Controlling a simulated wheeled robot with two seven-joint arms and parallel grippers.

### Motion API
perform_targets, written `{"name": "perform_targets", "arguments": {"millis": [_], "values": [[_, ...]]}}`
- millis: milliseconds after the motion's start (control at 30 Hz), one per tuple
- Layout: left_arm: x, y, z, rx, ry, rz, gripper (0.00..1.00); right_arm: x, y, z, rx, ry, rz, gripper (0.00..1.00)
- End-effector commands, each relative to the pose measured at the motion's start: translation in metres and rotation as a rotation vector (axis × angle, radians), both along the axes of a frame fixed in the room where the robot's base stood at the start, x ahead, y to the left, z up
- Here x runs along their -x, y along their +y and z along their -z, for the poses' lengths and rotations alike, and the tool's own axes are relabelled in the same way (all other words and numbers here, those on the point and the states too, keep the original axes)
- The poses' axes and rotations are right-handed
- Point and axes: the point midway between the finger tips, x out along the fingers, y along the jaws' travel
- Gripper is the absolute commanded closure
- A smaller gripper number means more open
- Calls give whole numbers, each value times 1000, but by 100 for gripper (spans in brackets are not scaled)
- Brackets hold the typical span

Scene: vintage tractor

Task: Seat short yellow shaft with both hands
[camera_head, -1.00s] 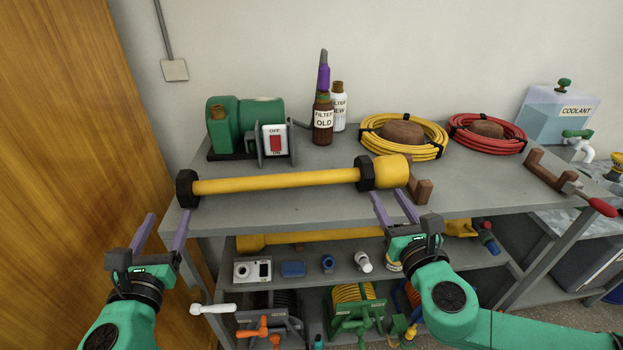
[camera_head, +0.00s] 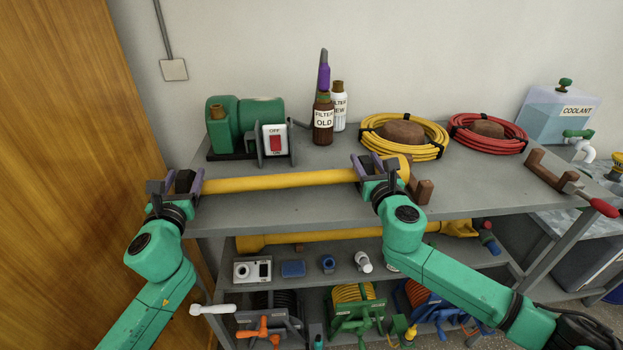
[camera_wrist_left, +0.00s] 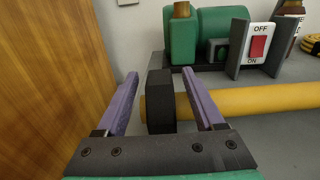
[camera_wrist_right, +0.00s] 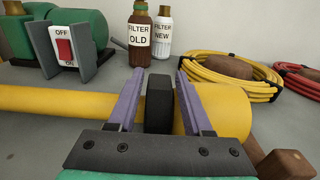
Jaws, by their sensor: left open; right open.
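The short yellow shaft (camera_head: 280,181) lies level along the front of the bench top, with a black collar near each end. It also shows in the left wrist view (camera_wrist_left: 250,101) and the right wrist view (camera_wrist_right: 60,101). My left gripper (camera_head: 182,176) is open, its purple fingers on either side of the left black collar (camera_wrist_left: 160,101). My right gripper (camera_head: 375,166) is open, its fingers on either side of the right black collar (camera_wrist_right: 158,104). Gaps show between fingers and collars in both wrist views. The thick right end (camera_wrist_right: 222,108) rests by a brown wooden cradle (camera_head: 421,190).
Behind the shaft stand a green pump (camera_head: 245,124), a red switch (camera_head: 276,143), filter bottles (camera_head: 323,122) and hose coils, yellow (camera_head: 440,146) and red (camera_head: 520,140). A longer yellow shaft (camera_head: 330,236) lies on the shelf below.

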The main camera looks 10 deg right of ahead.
Motion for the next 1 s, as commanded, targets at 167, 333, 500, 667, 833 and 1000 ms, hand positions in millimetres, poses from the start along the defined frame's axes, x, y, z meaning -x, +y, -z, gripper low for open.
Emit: {"name": "perform_targets", "arguments": {"millis": [167, 333, 500, 667, 833, 1000], "values": [[-2, 0, 0, 0, 1, 0, 30, -1, 0, 0, 0, 0, -1, 50], [-1, 0, 0, 0, 1, 0, 61, -1, 0, 0, 0, 0, 0, 81], [-1, 0, 0, 0, 1, 0, 100, -1, 0, 0, 0, 0, 0, 100], [-1, 0, 0, 0, 1, 0, 100, -1, 0, 0, 0, 0, 0, 100], [-1, 0, 1, 0, 1, -1, 100, -1, 0, 0, 0, 0, 0, 100], [-1, 0, 1, 1, 1, -1, 100, -1, 0, 0, 0, 1, 0, 100]]}}
